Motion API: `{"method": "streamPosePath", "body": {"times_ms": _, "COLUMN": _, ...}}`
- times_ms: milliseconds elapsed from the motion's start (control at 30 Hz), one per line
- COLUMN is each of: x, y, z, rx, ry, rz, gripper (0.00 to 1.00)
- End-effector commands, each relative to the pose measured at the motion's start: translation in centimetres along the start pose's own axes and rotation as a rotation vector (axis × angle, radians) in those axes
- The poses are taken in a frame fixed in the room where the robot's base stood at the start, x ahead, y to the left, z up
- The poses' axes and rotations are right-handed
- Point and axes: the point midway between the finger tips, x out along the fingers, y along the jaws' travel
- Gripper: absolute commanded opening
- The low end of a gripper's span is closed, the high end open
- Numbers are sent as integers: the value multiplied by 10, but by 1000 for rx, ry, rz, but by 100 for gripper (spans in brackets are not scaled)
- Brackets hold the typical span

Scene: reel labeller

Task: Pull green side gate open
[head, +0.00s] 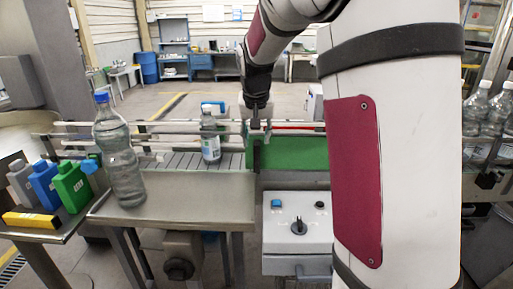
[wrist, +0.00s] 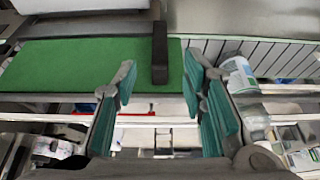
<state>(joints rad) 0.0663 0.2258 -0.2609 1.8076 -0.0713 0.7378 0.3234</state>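The green side gate (head: 292,153) is a flat green panel beside the conveyor, right of centre in the head view. It also shows at the upper left of the wrist view (wrist: 75,65). A dark upright handle (wrist: 160,52) stands at the gate's end near the conveyor slats. My gripper (wrist: 160,72) is open, with one teal-padded finger on each side of the handle in the picture. I see no finger touching the handle. In the head view my gripper (head: 257,122) hangs over the gate's left end; its fingers are hard to make out there.
A labelled bottle (head: 210,136) stands on the slatted conveyor (head: 185,160), close to my gripper's right finger in the wrist view. A large clear bottle (head: 120,155) stands at the left. A control box (head: 297,235) with a knob sits below the gate. White guide rails cross behind.

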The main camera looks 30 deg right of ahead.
Motion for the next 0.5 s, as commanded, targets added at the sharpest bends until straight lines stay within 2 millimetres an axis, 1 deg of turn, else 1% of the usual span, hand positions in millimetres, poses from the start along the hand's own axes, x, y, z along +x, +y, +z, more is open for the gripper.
{"method": "streamPosePath", "body": {"times_ms": 33, "x": -9, "y": 0, "z": -1, "rx": 0, "ry": 3, "rz": -2, "gripper": 38}}
{"method": "streamPosePath", "body": {"times_ms": 100, "x": -18, "y": 0, "z": -1, "rx": -1, "ry": 3, "rz": -2, "gripper": 38}}
{"method": "streamPosePath", "body": {"times_ms": 200, "x": -25, "y": 0, "z": 0, "rx": -1, "ry": 1, "rz": -1, "gripper": 38}}
{"method": "streamPosePath", "body": {"times_ms": 300, "x": -29, "y": 0, "z": 0, "rx": -1, "ry": 1, "rz": 0, "gripper": 38}}
{"method": "streamPosePath", "body": {"times_ms": 500, "x": -30, "y": 0, "z": 0, "rx": -1, "ry": 0, "rz": 0, "gripper": 38}}
